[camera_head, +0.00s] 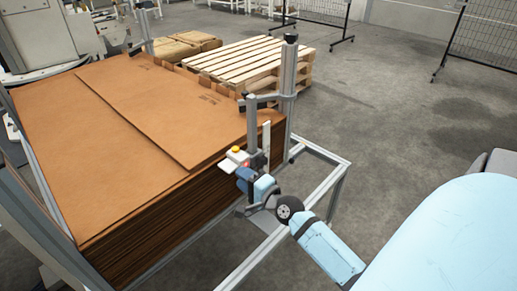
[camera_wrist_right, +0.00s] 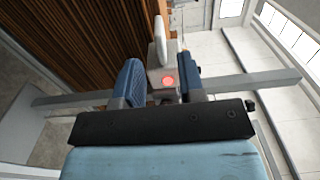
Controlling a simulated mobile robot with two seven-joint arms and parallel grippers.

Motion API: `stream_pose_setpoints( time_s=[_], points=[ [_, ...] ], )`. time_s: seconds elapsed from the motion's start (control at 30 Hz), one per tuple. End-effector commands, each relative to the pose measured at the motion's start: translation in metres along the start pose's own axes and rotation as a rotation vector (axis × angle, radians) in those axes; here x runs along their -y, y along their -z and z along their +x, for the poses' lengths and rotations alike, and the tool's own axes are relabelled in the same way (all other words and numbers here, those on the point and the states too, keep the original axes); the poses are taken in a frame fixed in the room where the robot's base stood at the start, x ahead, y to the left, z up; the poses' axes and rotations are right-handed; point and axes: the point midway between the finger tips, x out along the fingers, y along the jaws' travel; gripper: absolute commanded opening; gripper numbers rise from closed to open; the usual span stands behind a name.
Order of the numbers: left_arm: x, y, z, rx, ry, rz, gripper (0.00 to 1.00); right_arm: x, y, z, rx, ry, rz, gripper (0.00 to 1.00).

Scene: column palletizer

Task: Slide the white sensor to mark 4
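My left gripper is out of view.
The brown cardboard stack (camera_head: 110,135) fills the left, close beside my right gripper. A metal frame rail (camera_head: 265,245) runs below it. Wooden pallets (camera_head: 250,63) stand behind. The grey floor at right is clear up to the mesh fences (camera_head: 480,35).

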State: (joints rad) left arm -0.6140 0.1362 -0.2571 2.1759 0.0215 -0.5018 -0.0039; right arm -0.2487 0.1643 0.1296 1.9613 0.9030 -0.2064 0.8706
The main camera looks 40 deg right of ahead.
Motion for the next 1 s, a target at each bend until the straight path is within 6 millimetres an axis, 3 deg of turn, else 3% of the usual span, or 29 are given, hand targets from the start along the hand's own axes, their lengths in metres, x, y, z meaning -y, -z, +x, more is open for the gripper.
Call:
stream_pose_setpoints(
  time_s=[0.03, 0.2, 0.4, 1.0],
  points=[
    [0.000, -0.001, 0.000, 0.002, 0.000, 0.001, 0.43, -0.001, 0.000, -0.013, 0.002, -0.004, -0.002, 0.36],
    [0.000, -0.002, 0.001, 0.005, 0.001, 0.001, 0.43, -0.001, 0.000, -0.045, 0.002, -0.003, -0.001, 0.36],
    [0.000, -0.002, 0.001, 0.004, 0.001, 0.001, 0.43, 0.000, 0.000, -0.063, 0.001, -0.001, 0.000, 0.36],
    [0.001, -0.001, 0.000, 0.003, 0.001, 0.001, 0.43, 0.000, 0.000, -0.066, 0.000, 0.000, 0.000, 0.36]
  ],
)
